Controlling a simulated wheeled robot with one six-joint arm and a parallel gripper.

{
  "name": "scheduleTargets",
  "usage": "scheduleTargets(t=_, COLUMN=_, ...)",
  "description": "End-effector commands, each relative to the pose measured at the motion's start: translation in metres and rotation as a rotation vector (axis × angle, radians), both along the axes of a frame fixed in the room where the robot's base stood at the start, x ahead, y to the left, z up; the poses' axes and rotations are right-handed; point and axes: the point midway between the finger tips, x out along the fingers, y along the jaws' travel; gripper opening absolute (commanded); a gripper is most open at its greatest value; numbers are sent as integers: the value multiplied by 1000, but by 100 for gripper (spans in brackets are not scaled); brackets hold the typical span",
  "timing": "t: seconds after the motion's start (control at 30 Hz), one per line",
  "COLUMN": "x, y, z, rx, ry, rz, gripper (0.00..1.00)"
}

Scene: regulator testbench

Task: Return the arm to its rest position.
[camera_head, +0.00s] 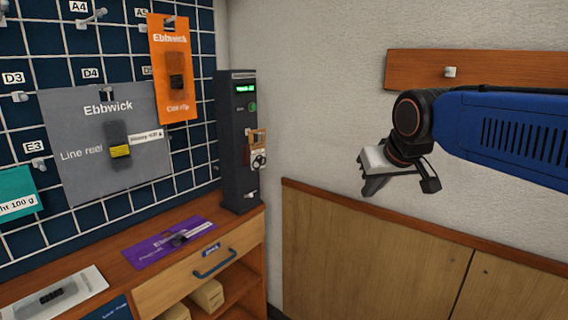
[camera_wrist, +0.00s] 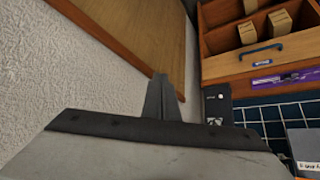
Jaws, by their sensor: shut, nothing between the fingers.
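My gripper (camera_head: 372,186) hangs at the end of my blue arm on the right of the head view, in front of the pale wall. It points down and to the left, shut and empty. In the wrist view its fingers (camera_wrist: 160,98) show together as one dark wedge with nothing between them. It is apart from the counter, the pegboard and the wall panels.
A dark upright device (camera_head: 238,150) with a green display stands at the counter's corner. A grid pegboard (camera_head: 190,150) holds hanging packs, including an orange one (camera_head: 174,70). A purple pack (camera_head: 170,243) lies on the counter. An orange-brown wall board (camera_head: 500,72) is behind my arm.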

Motion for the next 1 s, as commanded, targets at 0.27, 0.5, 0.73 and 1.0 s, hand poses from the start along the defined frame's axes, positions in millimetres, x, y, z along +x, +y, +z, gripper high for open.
scheduleTargets(t=0.27, x=-114, y=-58, z=-92, rx=-9, ry=121, rz=-91, gripper=0)
scheduleTargets(t=0.5, x=-194, y=-82, z=-165, rx=-6, ry=212, rz=-150, gripper=0)
scheduleTargets(t=0.73, x=-224, y=-88, z=-195, rx=-3, ry=248, rz=-171, gripper=0)
scheduleTargets(t=1.0, x=-224, y=-88, z=-196, rx=-3, ry=249, rz=-171, gripper=0)
